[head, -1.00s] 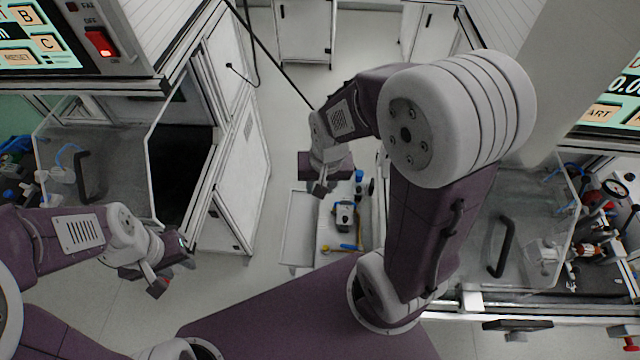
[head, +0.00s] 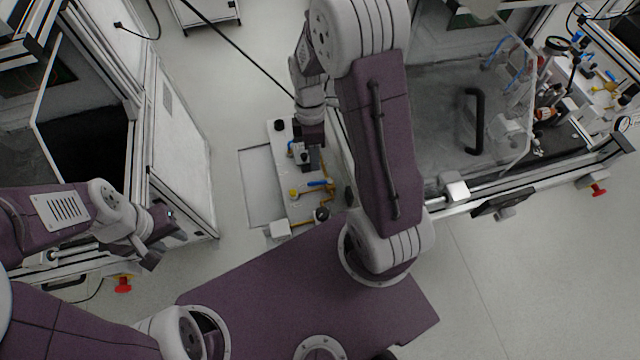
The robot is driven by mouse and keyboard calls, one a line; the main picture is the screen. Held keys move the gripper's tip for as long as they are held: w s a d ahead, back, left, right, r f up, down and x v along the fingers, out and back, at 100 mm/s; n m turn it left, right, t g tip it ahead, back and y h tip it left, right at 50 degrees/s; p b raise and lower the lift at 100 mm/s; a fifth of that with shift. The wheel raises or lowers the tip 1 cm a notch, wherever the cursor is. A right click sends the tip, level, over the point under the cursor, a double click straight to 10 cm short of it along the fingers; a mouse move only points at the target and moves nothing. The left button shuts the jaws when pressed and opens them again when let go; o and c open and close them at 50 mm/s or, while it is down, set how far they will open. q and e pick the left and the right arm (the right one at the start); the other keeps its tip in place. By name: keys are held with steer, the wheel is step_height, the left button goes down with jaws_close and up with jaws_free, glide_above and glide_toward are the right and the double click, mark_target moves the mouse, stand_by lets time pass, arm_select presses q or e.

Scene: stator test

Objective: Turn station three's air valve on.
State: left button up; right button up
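A narrow white panel (head: 293,205) lies below my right gripper. It carries a small blue lever (head: 320,183), yellow tubing and dark knobs. I cannot tell from any label whether this is station three's air valve. My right gripper (head: 314,158) hangs over the panel's upper part, close to the blue lever in the picture. Its fingertips are small and dark, and contact is unclear. My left gripper (head: 160,246) is at the left, in front of the left cabinet, apart from the panel. Its finger gap is unclear.
A cabinet (head: 175,130) with a clear guard stands left. A station at right has a clear guard with a black handle (head: 474,120) and several fittings behind it. Bare floor (head: 530,270) lies at lower right.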

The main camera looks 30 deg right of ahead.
mark_target(319, 183)
steer(key=f, duration=0.3)
steer(key=s+f, duration=0.1)
steer(key=f, duration=0.4)
steer(key=shift+s+a+f+b, duration=0.3)
steer(key=shift+s+a+b, duration=0.1)
jaws_close()
